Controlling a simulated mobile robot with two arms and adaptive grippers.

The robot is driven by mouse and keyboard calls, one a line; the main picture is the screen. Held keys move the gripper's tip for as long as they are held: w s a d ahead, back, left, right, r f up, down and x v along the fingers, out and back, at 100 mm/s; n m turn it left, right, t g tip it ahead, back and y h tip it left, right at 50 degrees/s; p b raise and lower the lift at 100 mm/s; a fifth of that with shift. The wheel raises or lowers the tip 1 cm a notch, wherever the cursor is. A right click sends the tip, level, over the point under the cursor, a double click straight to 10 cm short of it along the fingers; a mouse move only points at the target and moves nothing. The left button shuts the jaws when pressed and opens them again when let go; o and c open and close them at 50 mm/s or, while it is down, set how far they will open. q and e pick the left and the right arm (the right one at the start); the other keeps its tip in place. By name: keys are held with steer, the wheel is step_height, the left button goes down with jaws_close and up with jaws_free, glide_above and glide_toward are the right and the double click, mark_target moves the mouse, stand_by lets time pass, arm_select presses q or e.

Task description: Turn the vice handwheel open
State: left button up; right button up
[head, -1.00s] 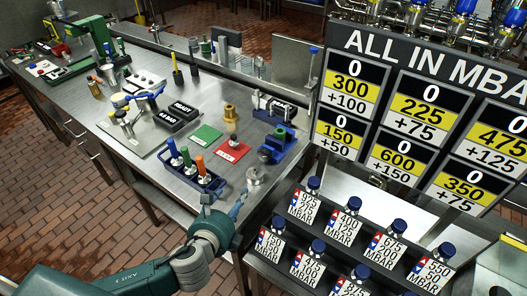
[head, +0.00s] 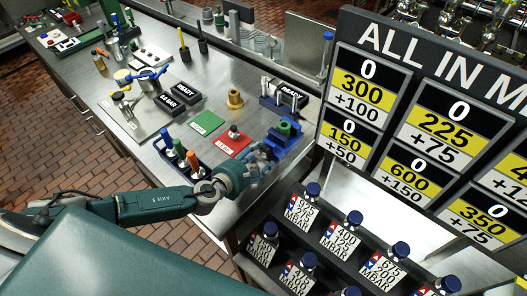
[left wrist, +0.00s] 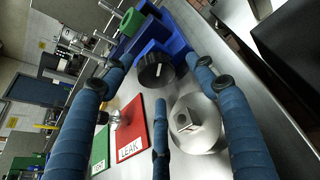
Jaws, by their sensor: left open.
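The blue vice (head: 287,140) stands near the table's right edge, with a green round part (head: 284,127) in it. In the left wrist view the vice (left wrist: 181,47) is at top centre, with the green part (left wrist: 131,20) beyond. A black round handwheel (left wrist: 156,71) with a light mark faces the camera on its near side. My left gripper (head: 262,154) is just left of and below the vice, and its hand hides the handwheel in the head view. In the left wrist view its blue fingers (left wrist: 157,75) are spread, with the handwheel between and beyond the tips. Contact is not clear.
A round metal piece with a square top (left wrist: 197,125) lies close under the fingers. A red LEAK mat (head: 234,141) and green mat (head: 207,122) lie left of the vice. A blue rack with colored handles (head: 180,158) stands near the forearm. The pressure board (head: 440,55) rises to the right.

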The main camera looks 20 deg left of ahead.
arm_select(q)
steer(key=shift+w+d+r, duration=0.1)
steer(key=shift+w+d, duration=0.05)
steer(key=shift+w, duration=0.55)
steer(key=shift+w+d+p, duration=0.3)
steer(key=shift+w, duration=0.2)
steer(key=shift+f, duration=0.2)
steer(key=shift+c, duration=0.4)
steer(key=c, duration=0.9)
steer(key=o, duration=1)
